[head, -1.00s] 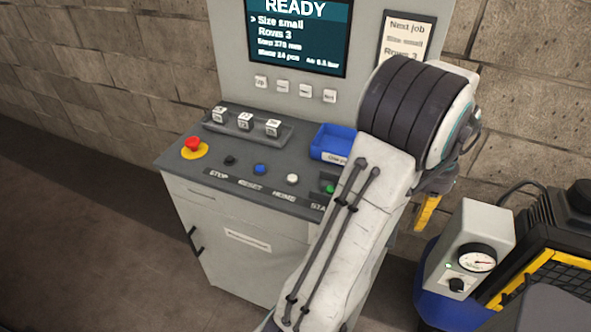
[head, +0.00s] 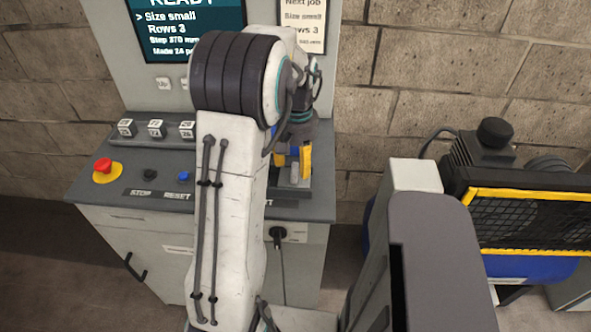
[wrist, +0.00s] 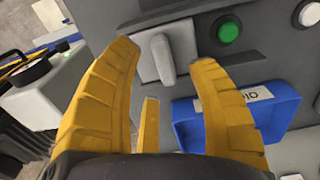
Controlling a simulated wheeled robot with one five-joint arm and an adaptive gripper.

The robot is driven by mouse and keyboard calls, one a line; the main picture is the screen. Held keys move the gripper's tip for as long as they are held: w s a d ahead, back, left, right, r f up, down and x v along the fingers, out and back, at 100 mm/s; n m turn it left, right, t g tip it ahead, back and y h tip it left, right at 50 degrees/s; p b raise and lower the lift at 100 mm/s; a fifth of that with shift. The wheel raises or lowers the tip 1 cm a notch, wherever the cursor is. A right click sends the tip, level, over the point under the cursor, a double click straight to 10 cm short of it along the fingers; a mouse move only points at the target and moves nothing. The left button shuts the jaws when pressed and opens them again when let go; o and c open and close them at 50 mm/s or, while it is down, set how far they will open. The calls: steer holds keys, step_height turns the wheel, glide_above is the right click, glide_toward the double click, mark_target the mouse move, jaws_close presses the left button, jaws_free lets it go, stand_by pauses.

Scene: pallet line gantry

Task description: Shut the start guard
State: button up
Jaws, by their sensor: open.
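The start guard appears in the wrist view as a light grey plate with a raised tab (wrist: 164,58). It stands beside the green start button (wrist: 229,31), which is uncovered. My gripper (wrist: 165,53) is open, with its yellow fingers on either side of the tab. I cannot tell whether they touch it. In the head view my gripper (head: 293,163) is over the right end of the console. My arm hides the green button there.
A blue tray (wrist: 266,118) with a label lies close to the right finger. On the console (head: 110,190) are a red stop button (head: 103,165) and labelled blocks (head: 155,128). A compressor (head: 490,150) with a yellow-edged grille stands to the right.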

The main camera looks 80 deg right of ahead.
mark_target(297, 169)
steer(key=shift+f, duration=1.7)
jaws_close()
